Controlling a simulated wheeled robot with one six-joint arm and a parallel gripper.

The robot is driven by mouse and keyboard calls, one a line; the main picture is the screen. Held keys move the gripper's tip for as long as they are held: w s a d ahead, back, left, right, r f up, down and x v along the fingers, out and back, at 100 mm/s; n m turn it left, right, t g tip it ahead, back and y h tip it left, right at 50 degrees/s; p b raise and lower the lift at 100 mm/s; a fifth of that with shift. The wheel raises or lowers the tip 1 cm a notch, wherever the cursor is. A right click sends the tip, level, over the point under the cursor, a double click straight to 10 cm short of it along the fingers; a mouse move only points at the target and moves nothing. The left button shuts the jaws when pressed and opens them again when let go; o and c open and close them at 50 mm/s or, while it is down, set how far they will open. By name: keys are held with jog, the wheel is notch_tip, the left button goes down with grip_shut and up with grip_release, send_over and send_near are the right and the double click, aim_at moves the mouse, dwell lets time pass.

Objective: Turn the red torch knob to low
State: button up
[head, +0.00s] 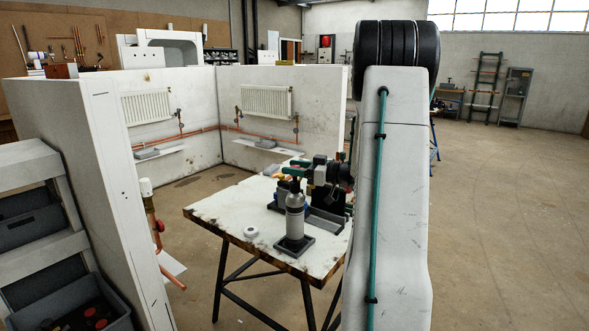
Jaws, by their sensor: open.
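The torch (295,214) stands upright on the worktable, a grey metal canister in a dark square base with a dark head on top. I cannot make out its red knob or the knob's setting; the head is small and crowded by dark parts. My gripper (298,169), dark with teal fingers, reaches in from the right, just above the torch head. It is open, and I cannot tell whether it touches the torch. My raised arm hides what lies behind and to the right of it.
The worn white worktable (222,214) also bears a small white round item (251,233) left of the torch and dark equipment behind it. White partition walls (100,200) with radiators (267,101) and copper pipes stand behind. Grey bins (75,315) are at left.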

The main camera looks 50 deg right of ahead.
jog(key=v, duration=0.7)
jog(key=shift+s, duration=0.35)
jog(key=shift+d, duration=0.15)
